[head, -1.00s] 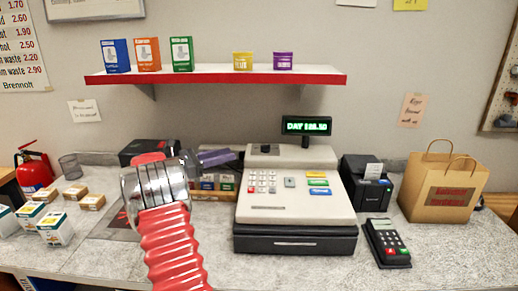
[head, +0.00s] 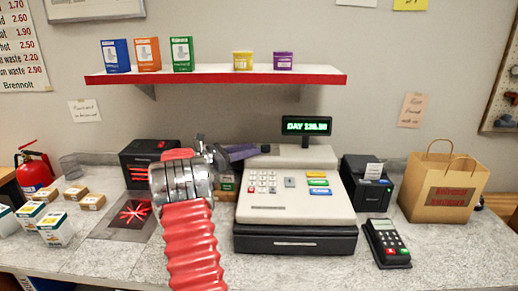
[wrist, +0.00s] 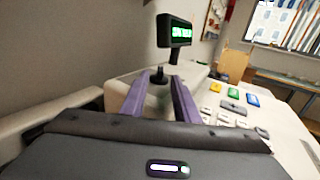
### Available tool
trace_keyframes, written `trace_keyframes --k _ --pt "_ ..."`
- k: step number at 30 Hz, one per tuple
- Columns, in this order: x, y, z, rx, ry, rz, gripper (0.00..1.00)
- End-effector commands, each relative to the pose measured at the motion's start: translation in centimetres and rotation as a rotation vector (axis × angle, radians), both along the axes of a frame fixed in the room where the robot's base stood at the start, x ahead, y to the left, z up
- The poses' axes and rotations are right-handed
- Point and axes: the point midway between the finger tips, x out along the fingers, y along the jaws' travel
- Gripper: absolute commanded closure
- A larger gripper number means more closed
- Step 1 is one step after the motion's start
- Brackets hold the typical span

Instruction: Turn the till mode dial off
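The till (head: 295,205) stands mid-counter, its display (head: 307,126) lit green with "DAY" and a figure. A small grey part (head: 290,181) sits between its keypad and coloured keys, and a small dark part (head: 265,148) is on its raised back. I cannot tell which is the mode dial, or its setting. My gripper (head: 250,151) reaches from the left to the till's back left. In the wrist view, its two purple fingers (wrist: 158,84) are apart, with nothing seen held, pointing toward the display pole; the grey part (wrist: 232,106) is right of them.
A black printer (head: 367,184) and card terminal (head: 387,242) stand right of the till, with a paper bag (head: 440,205) beyond. A scanner with red lines (head: 133,212) and small boxes (head: 55,230) are at left. A shelf (head: 215,76) hangs above.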

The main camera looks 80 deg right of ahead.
Motion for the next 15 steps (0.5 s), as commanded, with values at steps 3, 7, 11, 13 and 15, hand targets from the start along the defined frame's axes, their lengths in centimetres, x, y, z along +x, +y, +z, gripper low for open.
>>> trace_keyframes --k 3,7,11,13,15 --pt "-1.5 -1.2 -0.1 0.001 0.000 -0.003 0.72" --pt "-2.5 -2.2 0.0 0.000 0.000 -0.001 0.72" --pt "-2.9 -2.7 0.0 0.000 0.000 -0.001 0.72" --pt "-3.0 -2.7 0.0 0.000 0.000 -0.001 0.72" --pt "-3.0 -2.8 0.0 0.000 0.000 -0.001 0.72"
